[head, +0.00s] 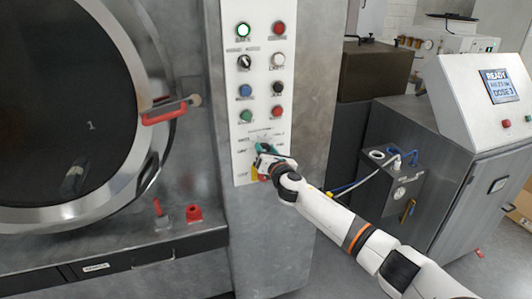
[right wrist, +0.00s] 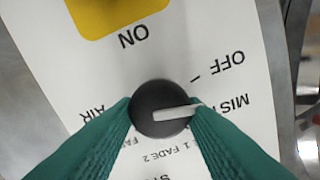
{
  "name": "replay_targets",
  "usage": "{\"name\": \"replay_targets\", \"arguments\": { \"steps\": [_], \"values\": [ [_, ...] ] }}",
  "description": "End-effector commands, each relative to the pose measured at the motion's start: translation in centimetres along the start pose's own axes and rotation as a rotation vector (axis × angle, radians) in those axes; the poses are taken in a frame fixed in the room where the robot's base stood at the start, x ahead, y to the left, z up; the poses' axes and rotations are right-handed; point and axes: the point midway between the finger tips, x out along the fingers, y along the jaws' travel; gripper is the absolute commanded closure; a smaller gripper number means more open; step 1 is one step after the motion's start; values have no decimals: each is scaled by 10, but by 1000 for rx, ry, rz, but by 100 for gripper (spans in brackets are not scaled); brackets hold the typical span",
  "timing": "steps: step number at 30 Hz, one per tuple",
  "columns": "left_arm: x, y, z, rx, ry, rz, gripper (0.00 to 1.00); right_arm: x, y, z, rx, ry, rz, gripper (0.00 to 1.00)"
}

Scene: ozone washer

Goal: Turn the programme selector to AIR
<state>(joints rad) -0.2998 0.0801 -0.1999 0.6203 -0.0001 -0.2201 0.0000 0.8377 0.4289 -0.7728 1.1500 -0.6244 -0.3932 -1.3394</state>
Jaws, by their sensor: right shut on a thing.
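The programme selector is a round dark knob (right wrist: 152,106) with a white pointer on a white label plate, seen in the right wrist view. The pointer points right in that view, towards the MIST label (right wrist: 232,105). The AIR label (right wrist: 92,113) is on the opposite side of the knob, at left. My right gripper (right wrist: 160,112) is shut on the knob, with a green finger on each side. In the head view my right gripper (head: 262,152) is at the lower part of the control panel (head: 262,90) and hides the knob. My left gripper is not in view.
Several buttons and switches, such as a green button (head: 246,116), sit above my gripper. A yellow plate (right wrist: 115,12) is beside the knob. A round washer door (head: 65,100) with a red handle (head: 165,115) is at left. A grey cabinet (head: 440,170) with a screen stands at right.

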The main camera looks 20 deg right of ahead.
Motion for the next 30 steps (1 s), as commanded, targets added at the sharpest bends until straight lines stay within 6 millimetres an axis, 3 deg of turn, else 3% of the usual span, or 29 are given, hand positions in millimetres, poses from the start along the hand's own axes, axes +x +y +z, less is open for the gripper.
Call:
{"name": "replay_targets", "arguments": {
  "steps": [30],
  "values": [
    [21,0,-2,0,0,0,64,0,4,4,971,-2,1,85]
  ]
}}
